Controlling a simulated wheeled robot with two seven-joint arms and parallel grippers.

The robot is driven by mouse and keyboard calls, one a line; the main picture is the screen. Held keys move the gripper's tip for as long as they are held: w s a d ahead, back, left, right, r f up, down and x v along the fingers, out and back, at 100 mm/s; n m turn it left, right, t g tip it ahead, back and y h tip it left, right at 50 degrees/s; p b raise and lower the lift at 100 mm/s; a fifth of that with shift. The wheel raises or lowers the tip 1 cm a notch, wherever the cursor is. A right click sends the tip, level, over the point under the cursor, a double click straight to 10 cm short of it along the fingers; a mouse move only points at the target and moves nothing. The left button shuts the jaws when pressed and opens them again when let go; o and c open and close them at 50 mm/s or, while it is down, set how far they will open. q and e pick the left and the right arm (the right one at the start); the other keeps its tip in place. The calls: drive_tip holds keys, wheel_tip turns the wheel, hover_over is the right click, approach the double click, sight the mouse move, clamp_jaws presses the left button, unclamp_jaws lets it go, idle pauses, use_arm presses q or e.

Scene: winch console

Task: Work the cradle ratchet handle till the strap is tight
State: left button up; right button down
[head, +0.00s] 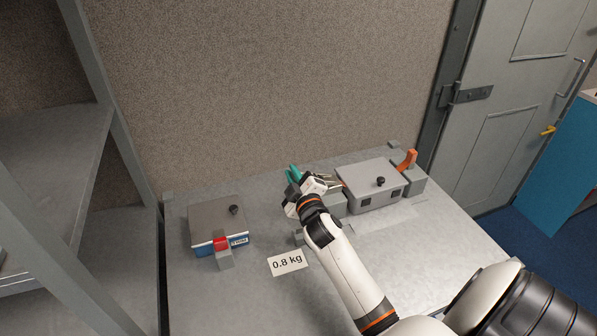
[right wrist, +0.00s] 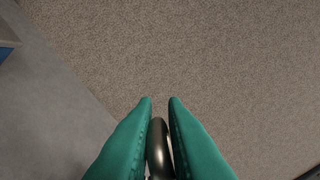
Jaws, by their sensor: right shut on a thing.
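My right gripper (head: 291,172) has teal fingers and is at the back middle of the grey bench. In the right wrist view its fingers (right wrist: 160,104) are closed around a dark, rounded metal bar, which looks like the ratchet handle (right wrist: 159,145). The bar stands between the fingers, and its lower part runs out of the frame. In the head view my gripper and wrist hide the handle and most of the ratchet. I cannot make out the strap or how tight it is. My left gripper is not in view.
A grey box (head: 362,190) with a black knob and an orange lever (head: 407,160) stand close right of my gripper. A box (head: 217,217) with a red block (head: 221,243) is at left. A "0.8 kg" card (head: 287,263) lies in front. The wall (head: 270,80) is behind.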

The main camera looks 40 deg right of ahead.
drive_tip(key=shift+a+f+n+b, duration=0.25)
drive_tip(key=shift+f+n+b, duration=0.2)
drive_tip(key=shift+f+n, duration=0.45)
drive_tip(key=c, duration=1.5)
unclamp_jaws()
drive_tip(key=shift+w, duration=0.1)
drive_tip(key=b+v, duration=0.1)
drive_tip(key=v, duration=0.9)
drive_tip(key=shift+s+a+f+b, duration=0.1)
drive_tip(key=shift+s+b, duration=0.3)
drive_tip(key=shift+s+a, duration=0.2)
drive_tip(key=shift+s, duration=0.4)
